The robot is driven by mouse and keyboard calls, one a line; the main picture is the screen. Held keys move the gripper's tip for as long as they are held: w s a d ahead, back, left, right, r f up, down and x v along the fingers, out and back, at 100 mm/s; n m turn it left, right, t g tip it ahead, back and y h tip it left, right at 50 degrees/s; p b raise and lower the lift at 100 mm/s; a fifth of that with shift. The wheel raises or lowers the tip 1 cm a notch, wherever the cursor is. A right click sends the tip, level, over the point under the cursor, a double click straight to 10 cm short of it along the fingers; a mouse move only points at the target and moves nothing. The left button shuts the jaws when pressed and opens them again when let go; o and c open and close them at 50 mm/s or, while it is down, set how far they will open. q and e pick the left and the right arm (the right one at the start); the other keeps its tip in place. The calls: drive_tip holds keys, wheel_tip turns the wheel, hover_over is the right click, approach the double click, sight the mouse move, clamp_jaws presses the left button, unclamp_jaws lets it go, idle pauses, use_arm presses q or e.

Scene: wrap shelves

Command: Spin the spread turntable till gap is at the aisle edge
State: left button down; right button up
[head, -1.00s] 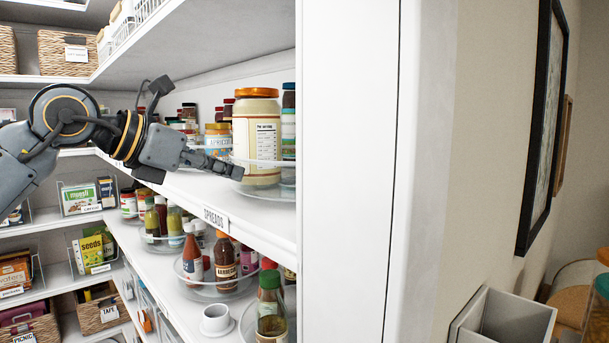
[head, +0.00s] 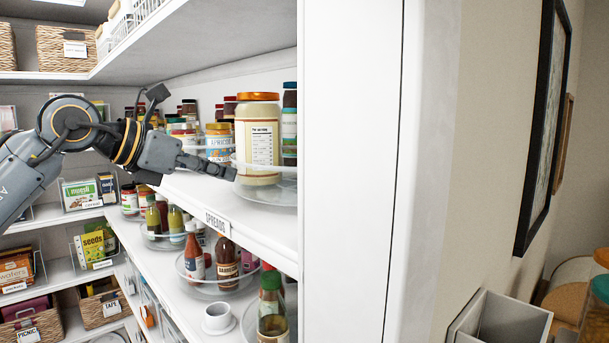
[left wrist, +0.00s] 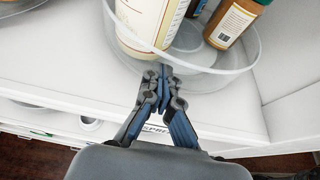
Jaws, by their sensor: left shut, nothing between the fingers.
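The spread turntable is a clear round tray (head: 284,193) on the shelf marked SPREADS, partly hidden by the right-hand upright. A large cream jar with an orange lid (head: 258,140) stands on it near the aisle edge, with an apricot jar (head: 218,143) farther back. In the left wrist view, the clear tray wall (left wrist: 250,52) surrounds the cream jar (left wrist: 130,28) and a brown jar (left wrist: 232,22). My left gripper (head: 234,173) is shut and empty, its fingertips (left wrist: 164,72) at the tray's near rim; contact is unclear. I cannot make out a gap. My right gripper is not in view.
The white upright (head: 345,170) closes the shelf's right end. The shelf below holds bottles on clear turntables and a white cup (head: 217,317). Another shelf is above. Bare shelf (left wrist: 45,70) lies left of the tray in the left wrist view.

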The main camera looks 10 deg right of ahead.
use_arm(q)
drive_tip(key=shift+w, duration=0.1)
idle(0.3)
drive_tip(key=shift+w+a+p, duration=0.15)
drive_tip(key=shift+w+a, duration=0.05)
drive_tip(key=shift+w, duration=0.4)
drive_tip(key=shift+w+a+p, duration=0.15)
drive_tip(key=shift+w, duration=0.4)
drive_tip(key=shift+w+a, duration=0.2)
drive_tip(key=shift+w, duration=0.95)
drive_tip(key=shift+a, duration=0.1)
drive_tip(key=shift+s+a, duration=0.15)
drive_tip(key=shift+a, duration=1.6)
drive_tip(key=shift+d, duration=0.1)
